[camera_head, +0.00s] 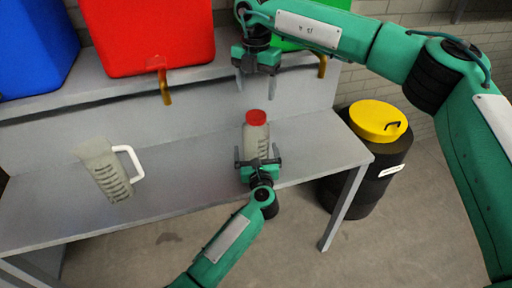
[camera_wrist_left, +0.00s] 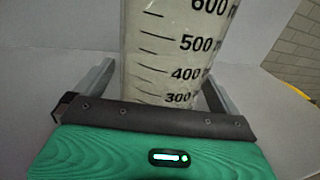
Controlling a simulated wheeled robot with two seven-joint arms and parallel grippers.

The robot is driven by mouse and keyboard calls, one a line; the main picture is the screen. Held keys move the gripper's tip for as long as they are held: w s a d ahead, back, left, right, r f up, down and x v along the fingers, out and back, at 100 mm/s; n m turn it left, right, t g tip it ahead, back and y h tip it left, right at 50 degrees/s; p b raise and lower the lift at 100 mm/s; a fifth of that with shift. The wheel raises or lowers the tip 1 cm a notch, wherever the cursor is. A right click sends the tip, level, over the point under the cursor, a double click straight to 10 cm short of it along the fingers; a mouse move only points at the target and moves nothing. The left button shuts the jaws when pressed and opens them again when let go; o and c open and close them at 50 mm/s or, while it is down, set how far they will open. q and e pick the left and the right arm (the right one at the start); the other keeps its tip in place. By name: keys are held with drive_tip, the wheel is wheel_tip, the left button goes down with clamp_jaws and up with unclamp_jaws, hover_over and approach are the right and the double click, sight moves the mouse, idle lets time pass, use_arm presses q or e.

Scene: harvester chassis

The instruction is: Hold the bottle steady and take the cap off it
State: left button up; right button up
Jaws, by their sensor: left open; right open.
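The bottle (camera_head: 256,140) stands upright on the grey bench, clear with dark graduation marks and a red cap (camera_head: 256,117) on top. My left gripper (camera_head: 258,162) is open, low at the bottle's near side, with its fingers to either side of it. In the left wrist view the bottle (camera_wrist_left: 175,50) fills the space between the spread fingers, and its volume marks show; its cap is out of that view. My right gripper (camera_head: 257,82) is open and empty, pointing down above the red cap with a gap between them.
A measuring jug (camera_head: 108,172) with a white handle stands on the bench (camera_head: 185,187) to the left. Red (camera_head: 150,35) and blue (camera_head: 35,50) containers with taps sit on the raised shelf behind. A black barrel with a yellow lid (camera_head: 378,120) stands right of the bench.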

sight(256, 115)
use_arm(q)
drive_tip(key=shift+w, duration=0.15)
drive_tip(key=c, duration=2)
drive_tip(key=shift+o, duration=0.2)
use_arm(e)
drive_tip(key=m, duration=0.4)
drive_tip(key=shift+m, duration=0.3)
drive_tip(key=m, duration=0.4)
drive_tip(key=shift+f, duration=4)
